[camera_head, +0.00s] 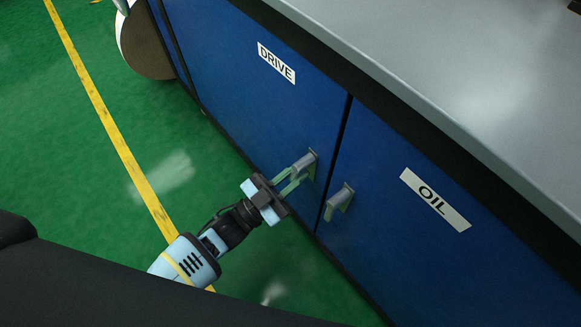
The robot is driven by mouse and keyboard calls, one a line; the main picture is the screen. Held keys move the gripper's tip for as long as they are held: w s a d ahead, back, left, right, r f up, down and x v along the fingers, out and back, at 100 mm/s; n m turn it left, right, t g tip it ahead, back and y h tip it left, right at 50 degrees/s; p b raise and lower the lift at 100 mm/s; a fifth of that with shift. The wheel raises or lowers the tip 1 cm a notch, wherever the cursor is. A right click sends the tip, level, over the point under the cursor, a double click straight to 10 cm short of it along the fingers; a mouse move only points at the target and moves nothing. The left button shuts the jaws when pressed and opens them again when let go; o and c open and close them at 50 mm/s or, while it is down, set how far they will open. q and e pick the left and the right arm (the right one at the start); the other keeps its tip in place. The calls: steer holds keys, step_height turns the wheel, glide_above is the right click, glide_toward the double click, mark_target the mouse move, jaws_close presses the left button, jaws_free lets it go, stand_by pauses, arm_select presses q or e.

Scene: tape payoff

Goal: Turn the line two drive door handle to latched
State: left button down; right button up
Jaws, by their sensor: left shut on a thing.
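The drive door (255,100) is a blue cabinet panel with a white label reading DRIVE (276,63). Its grey handle (307,163) sits near the door's lower right edge. My left gripper (291,180) reaches in from the lower left and is shut on this handle. The fingers cover part of the handle, so its exact angle is hard to tell. The door looks flush with the cabinet front. My right gripper is not in view.
The oil door (420,260), labelled OIL (436,199), is to the right, with its own grey handle (341,199) close beside my left gripper. A grey worktop (440,60) overhangs above. Green floor (90,190) with a yellow line (113,135) lies open at left.

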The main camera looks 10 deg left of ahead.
arm_select(q)
steer(key=shift+s+d+n+t+y, duration=0.2)
steer(key=shift+n+t+y, duration=0.1)
steer(key=shift+n, duration=0.45)
steer(key=shift+s+d+n+t+y, duration=0.1)
steer(key=shift+d+n+t+y, duration=0.15)
steer(key=shift+n, duration=0.5)
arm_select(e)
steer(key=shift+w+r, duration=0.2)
arm_select(q)
steer(key=shift+n+y, duration=0.35)
steer(key=shift+n, duration=0.05)
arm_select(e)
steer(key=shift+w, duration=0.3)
arm_select(q)
steer(key=c, duration=1.4)
jaws_free()
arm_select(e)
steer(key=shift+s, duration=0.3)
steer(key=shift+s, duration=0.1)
arm_select(q)
steer(key=shift+s+a+f, duration=0.1)
steer(key=shift+s+f, duration=0.05)
steer(key=shift+s, duration=0.1)
steer(key=v, duration=0.7)
steer(key=shift+f+p, duration=0.2)
steer(key=shift+p, duration=0.2)
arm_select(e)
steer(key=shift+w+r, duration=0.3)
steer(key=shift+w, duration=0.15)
